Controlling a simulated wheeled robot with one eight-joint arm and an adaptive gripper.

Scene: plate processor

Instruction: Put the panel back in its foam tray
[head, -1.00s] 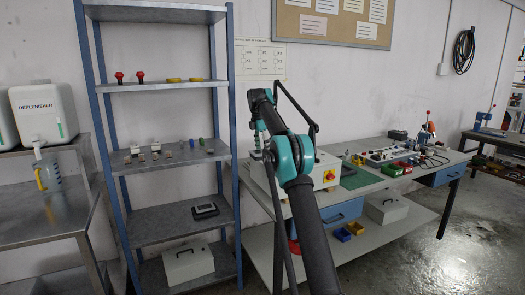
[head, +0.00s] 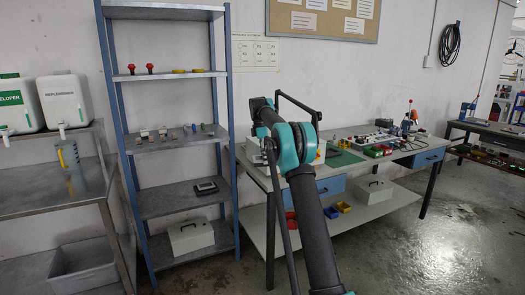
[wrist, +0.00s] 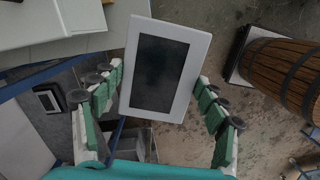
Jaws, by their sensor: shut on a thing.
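The panel (wrist: 160,72) is a white-framed rectangle with a dark face. It fills the middle of the wrist view, slightly tilted. My gripper (wrist: 160,80) is shut on it, with the green and white fingers at its left and right edges. The head view does not show the panel or fingers clearly; my arm hides that area. A dark, shallow, tray-like thing with a lighter middle (head: 206,187) lies on a lower shelf of the blue rack. A similar dark thing shows at the left of the wrist view (wrist: 47,98). I cannot tell surely whether it is the foam tray.
The blue-post rack (head: 229,120) stands left of my arm. A workbench (head: 390,152) with several small items stands to the right. A steel table (head: 85,185) with white jugs is at left. A wooden barrel (wrist: 280,72) shows in the wrist view.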

